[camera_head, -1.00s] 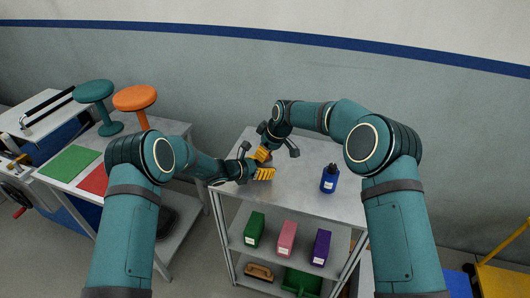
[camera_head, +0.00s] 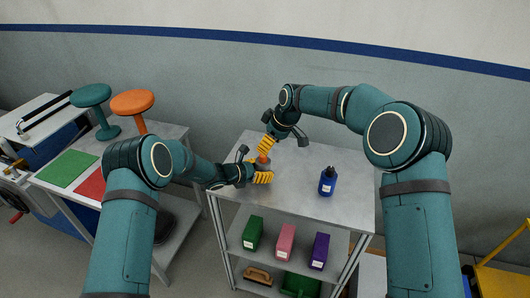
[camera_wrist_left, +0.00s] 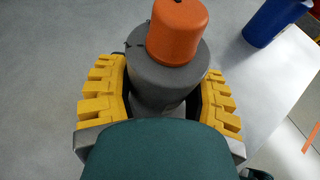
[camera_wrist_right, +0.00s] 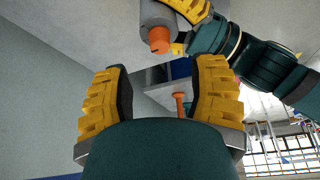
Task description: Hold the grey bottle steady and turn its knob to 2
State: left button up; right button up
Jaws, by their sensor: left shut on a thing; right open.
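The grey bottle (camera_wrist_left: 165,75) with its orange knob (camera_wrist_left: 178,30) stands on the grey table top. In the left wrist view the yellow fingers of my left gripper (camera_wrist_left: 160,100) are shut around the bottle's body, below the knob. In the head view the left gripper (camera_head: 262,175) covers most of the bottle, and a little of the orange knob (camera_head: 263,159) shows. My right gripper (camera_head: 267,143) is just above and beside the knob. In the right wrist view my right gripper (camera_wrist_right: 161,95) is open and empty, with the knob (camera_wrist_right: 159,40) beyond its fingertips. The knob's marks cannot be read.
A blue bottle (camera_head: 327,182) with a dark top stands to the right on the table top (camera_head: 300,200). Green (camera_head: 253,233), pink (camera_head: 285,242) and purple (camera_head: 319,250) boxes stand on the shelf below.

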jog(key=v, duration=0.4)
jog(key=shift+s+d+r, duration=0.1)
jog(key=shift+d+r, duration=0.05)
jog(key=shift+r, duration=0.25)
pick_arm(q)
jog(key=o, duration=1.4)
